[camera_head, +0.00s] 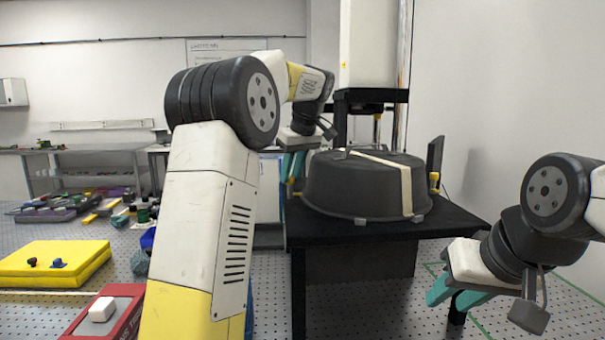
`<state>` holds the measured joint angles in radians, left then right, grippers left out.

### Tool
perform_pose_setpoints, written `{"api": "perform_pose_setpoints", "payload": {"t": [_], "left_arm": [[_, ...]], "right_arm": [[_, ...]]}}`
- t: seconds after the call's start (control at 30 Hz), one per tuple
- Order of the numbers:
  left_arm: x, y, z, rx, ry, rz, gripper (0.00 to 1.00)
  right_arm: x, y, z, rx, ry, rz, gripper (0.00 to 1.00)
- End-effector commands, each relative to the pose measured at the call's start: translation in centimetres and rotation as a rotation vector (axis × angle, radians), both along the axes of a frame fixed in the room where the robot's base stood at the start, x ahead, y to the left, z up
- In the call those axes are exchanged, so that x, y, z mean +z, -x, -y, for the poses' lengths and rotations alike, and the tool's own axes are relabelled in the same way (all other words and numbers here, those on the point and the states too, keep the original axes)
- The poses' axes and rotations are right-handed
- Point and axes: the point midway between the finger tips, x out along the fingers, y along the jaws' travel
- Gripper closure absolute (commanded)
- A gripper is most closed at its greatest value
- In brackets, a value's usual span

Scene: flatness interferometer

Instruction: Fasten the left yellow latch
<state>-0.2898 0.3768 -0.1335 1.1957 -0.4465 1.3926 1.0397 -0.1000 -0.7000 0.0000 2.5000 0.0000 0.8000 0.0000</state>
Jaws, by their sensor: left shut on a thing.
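A large dark round housing (330,190) with a pale strip across it sits on a black table. A yellow latch (434,181) shows on its right side. My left gripper (292,168), with teal fingers, is at the left side of the housing and is shut on the left yellow latch. The fingers hide nearly all of that latch, so its position cannot be told. My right gripper (449,299) is low at the right, in front of the table, with its teal fingers apart and nothing seen between them.
The black table (465,222) stands right of centre, with a dark upright panel (435,155) behind the housing. At the left are a yellow case (55,262), a red box (105,318) and several small parts on a perforated surface.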

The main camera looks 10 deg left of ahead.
Motion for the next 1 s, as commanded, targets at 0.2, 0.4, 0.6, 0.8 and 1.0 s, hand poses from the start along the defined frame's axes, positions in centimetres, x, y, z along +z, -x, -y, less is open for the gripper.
{"api": "perform_pose_setpoints", "payload": {"t": [0.2,0.4,0.6,0.8,1.0], "left_arm": [[-0.06,-0.11,0.16,0.128,0.000,-0.001,1.00],[-0.05,-0.11,0.16,0.199,0.002,-0.001,1.00],[-0.07,-0.11,0.13,0.228,0.001,-0.002,1.00],[-0.09,-0.10,0.13,0.232,0.001,-0.001,1.00],[-0.10,-0.11,0.14,0.231,0.002,-0.002,0.75]], "right_arm": [[0.00,0.00,0.00,0.000,0.000,0.000,0.64],[0.00,0.00,0.00,0.000,0.000,0.000,0.64],[0.00,0.00,0.00,0.000,0.000,0.000,0.64],[0.00,0.00,0.00,0.000,0.000,0.000,0.64],[0.00,0.00,0.00,0.000,0.000,0.000,0.64]]}}
